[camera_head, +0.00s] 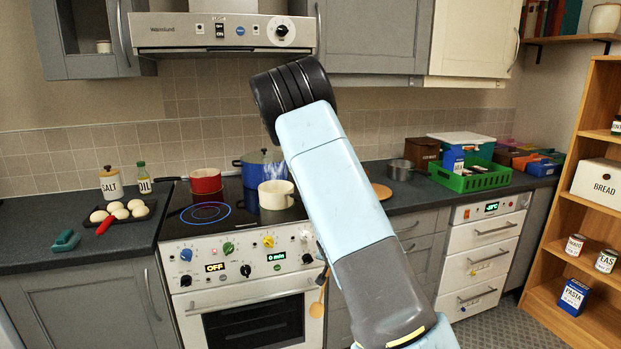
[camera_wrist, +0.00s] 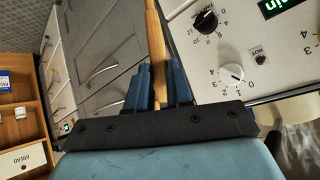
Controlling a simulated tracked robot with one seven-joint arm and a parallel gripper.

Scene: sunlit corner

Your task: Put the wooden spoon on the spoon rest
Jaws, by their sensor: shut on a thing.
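My gripper (camera_wrist: 160,88) has its blue fingers closed on the handle of the wooden spoon (camera_wrist: 154,38) in the wrist view. In the head view the spoon (camera_head: 318,304) hangs bowl down in front of the oven, beside my forearm, which hides most of my gripper. The spoon is clear of the counter. I cannot pick out the spoon rest for certain. A small teal object (camera_head: 66,240) lies on the left counter; I cannot tell whether it is the rest. A round wooden piece (camera_head: 381,191) shows partly behind my arm on the right counter.
The hob holds a red pot (camera_head: 206,182), a cream pot (camera_head: 276,194) and a blue pot (camera_head: 251,171). An egg tray (camera_head: 150,206) is on the left counter. A green crate (camera_head: 470,178) and a grey pot (camera_head: 401,170) stand on the right counter. The left counter's front is mostly free.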

